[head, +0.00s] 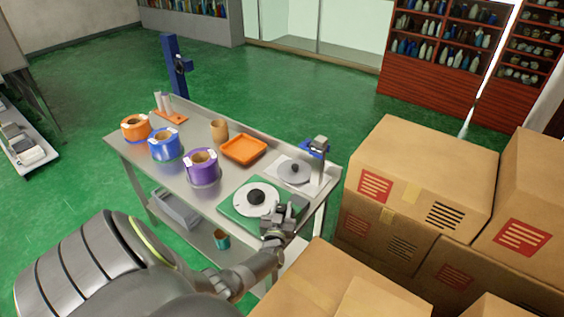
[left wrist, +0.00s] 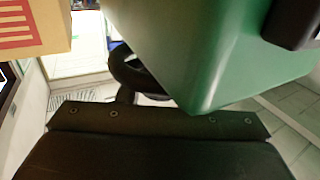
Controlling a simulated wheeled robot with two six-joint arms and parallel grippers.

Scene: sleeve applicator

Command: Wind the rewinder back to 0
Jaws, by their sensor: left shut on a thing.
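The rewinder (head: 235,214), a green box with a white disc (head: 243,207) and black hub on top, sits at the near right of the steel table. Its green side (left wrist: 190,50) fills much of the left wrist view. My left gripper (head: 283,214) is at the rewinder's right front corner, shut on a small part there, seemingly the crank handle, mostly hidden by the jaws. A dark curved part (left wrist: 135,72) shows beside the green side in the left wrist view. Any counter reading is not visible. My right gripper is not in view.
Orange (head: 135,127), blue (head: 165,145) and purple (head: 201,166) rolls stand along the table's left. An orange tray (head: 242,149), a brown cup (head: 219,129) and a grey disc (head: 294,172) on a white plate lie behind. Cardboard boxes (head: 418,180) crowd the right side.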

